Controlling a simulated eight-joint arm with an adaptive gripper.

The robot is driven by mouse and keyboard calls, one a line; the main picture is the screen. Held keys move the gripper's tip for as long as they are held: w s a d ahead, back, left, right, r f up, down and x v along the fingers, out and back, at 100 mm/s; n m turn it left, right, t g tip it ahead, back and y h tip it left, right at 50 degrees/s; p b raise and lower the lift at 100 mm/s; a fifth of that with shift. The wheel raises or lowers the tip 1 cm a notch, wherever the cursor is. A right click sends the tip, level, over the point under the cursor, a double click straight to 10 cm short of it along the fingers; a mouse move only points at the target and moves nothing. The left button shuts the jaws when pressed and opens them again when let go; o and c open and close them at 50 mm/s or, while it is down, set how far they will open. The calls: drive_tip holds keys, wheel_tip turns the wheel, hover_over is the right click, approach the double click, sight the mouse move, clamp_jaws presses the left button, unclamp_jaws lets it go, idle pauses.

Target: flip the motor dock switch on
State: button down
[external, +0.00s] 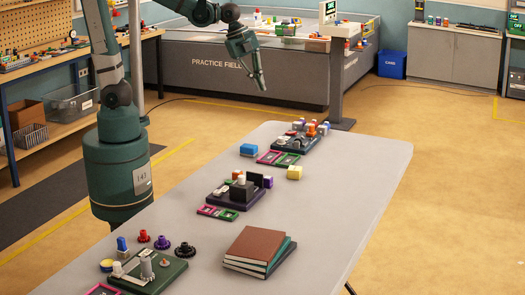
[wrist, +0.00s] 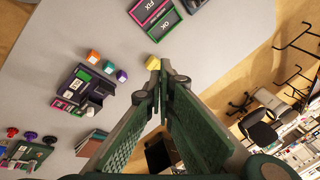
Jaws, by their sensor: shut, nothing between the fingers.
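Several device boards stand on the grey table (external: 345,185). The near one is a green board (external: 172,272) with a pale lever arm (external: 128,268) and a grey post (external: 146,264). The middle one is a dark purple board (external: 228,202) with a black upright block (external: 241,192); it also shows in the wrist view (wrist: 72,97). A far dark board (external: 305,144) carries small coloured parts. I cannot tell which board is the motor dock, nor read any switch's position. My gripper (external: 261,86) is shut and empty, high above the table's far left side, touching nothing; its fingers show in the wrist view (wrist: 160,72).
Books (external: 260,249) lie on the near right of the table. The table's right side is clear. A practice field (external: 210,70) stands behind.

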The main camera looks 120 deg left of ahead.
drive_tip(key=w+a+f+m+g+p, duration=0.1)
drive_tip(key=a+f+m, duration=0.2)
drive_tip(key=a, duration=0.6)
drive_tip(key=w+a+f+m+g+p, duration=0.1)
drive_tip(key=w+a+f+m, duration=0.1)
drive_tip(key=a, duration=0.7)
drive_tip(key=m+h, duration=0.1)
drive_tip(key=m, duration=0.3)
hover_over(291, 133)
wheel_tip(291, 133, down, 7)
drive_tip(key=shift+s+a+f+m+p, duration=0.3)
drive_tip(key=shift+s+a+f+p, duration=0.2)
drive_tip(key=shift+a, duration=0.1)
drive_tip(key=shift+f, duration=0.15)
drive_tip(key=f, duration=0.4)
drive_tip(key=w+f+b, duration=0.1)
drive_tip(key=f, duration=0.4)
drive_tip(key=w+f, duration=0.1)
drive_tip(key=f, duration=0.3)
drive_tip(key=shift+w+f+b, duration=0.1)
drive_tip(key=shift+f+b, duration=0.15)
drive_tip(key=shift+b, duration=0.15)
drive_tip(key=shift+f+g, duration=0.1)
drive_tip(key=shift+g, duration=0.2)
